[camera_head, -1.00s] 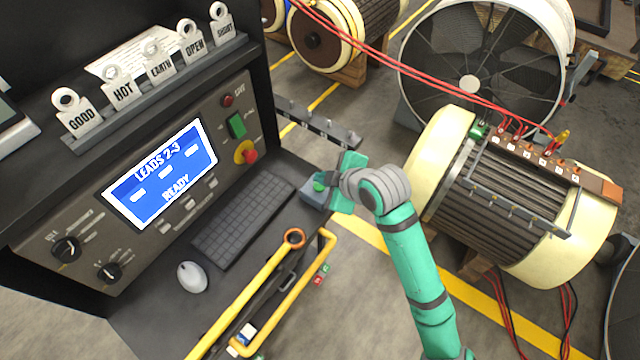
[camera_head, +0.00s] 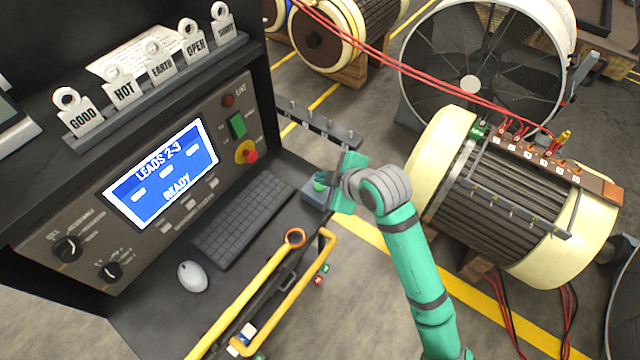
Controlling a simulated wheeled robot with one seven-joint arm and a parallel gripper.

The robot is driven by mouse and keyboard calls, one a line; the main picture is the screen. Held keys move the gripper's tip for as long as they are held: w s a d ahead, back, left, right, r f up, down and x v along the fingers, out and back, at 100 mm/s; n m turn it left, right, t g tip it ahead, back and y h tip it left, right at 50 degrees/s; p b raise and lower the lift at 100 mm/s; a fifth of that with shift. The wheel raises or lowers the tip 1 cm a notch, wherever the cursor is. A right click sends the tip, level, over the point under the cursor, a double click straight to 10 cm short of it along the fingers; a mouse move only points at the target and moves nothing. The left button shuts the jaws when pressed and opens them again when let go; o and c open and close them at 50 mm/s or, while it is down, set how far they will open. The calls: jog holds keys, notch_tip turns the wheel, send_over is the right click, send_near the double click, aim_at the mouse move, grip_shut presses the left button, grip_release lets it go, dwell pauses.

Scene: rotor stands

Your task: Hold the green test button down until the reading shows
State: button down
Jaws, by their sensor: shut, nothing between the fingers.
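The green test button (camera_head: 319,185) sits on a small grey-blue box (camera_head: 312,194) at the right end of the console desk. My gripper (camera_head: 327,187) is shut and empty, with its teal body at the box, right over or beside the button. Part of the button and box is hidden behind it. I cannot tell whether the fingertips touch the button or whether it is pressed. The blue screen (camera_head: 162,172) shows "LEADS 2-3", several dashes and "READY"; no number shows on it.
A keyboard (camera_head: 243,219) and mouse (camera_head: 192,276) lie on the desk. A yellow rail (camera_head: 262,308) runs along its front edge. Labelled tags (camera_head: 160,62) stand on the shelf.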

aim_at(323, 188)
jog(key=shift+f, duration=0.15)
jog(key=shift+f, duration=0.25)
jog(key=shift+f, duration=0.4)
dwell(1.1)
jog(key=shift+r, duration=0.1)
dwell(2.0)
jog(key=shift+r, duration=0.7)
jog(key=shift+r, duration=2.55)
